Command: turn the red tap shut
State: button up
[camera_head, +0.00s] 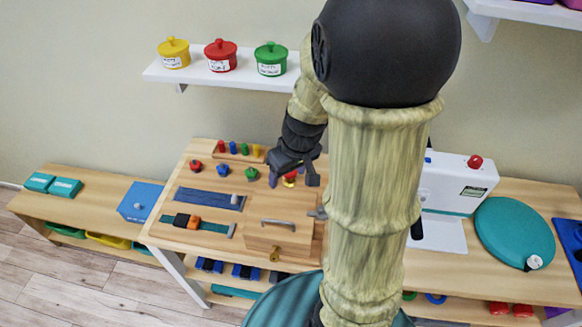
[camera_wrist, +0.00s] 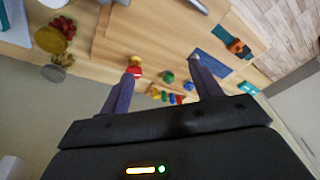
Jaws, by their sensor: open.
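A dark red lobed handle (camera_wrist: 62,28), which looks like the red tap, is at the upper left of the wrist view. Brass-coloured round parts (camera_wrist: 54,72) sit beside it. In the head view I cannot see this handle; my arm covers that area. How far the tap is turned cannot be told. My gripper (camera_head: 293,180) points down over the back right of the wooden board (camera_head: 195,263). Its fingers (camera_wrist: 164,68) are apart with nothing held between them, and the red handle lies outside them to the left in the wrist view.
A red-topped yellow knob (camera_wrist: 134,71) shows near one fingertip. Green (camera_head: 251,174), blue (camera_head: 223,170) and red (camera_head: 195,166) knobs line the board. A wooden box with a handle (camera_head: 278,225) stands in front. A white machine (camera_head: 455,185) is right of my arm.

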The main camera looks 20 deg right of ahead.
jog(key=w+d+n+t+y, duration=0.1)
jog(key=w+d+n, duration=0.2)
jog(key=w+d, duration=0.4)
jog(key=d, duration=0.2)
jog(key=shift+w+d+t+p, duration=0.25)
jog(key=shift+d+t+p, duration=0.05)
jog(key=shift+t, duration=0.1)
jog(key=x, duration=1.7)
jog(key=shift+s+f, duration=0.1)
jog(key=shift+f, duration=0.1)
jog(key=shift+c, duration=0.2)
jog(key=shift+b, duration=0.3)
jog(key=c, duration=0.9)
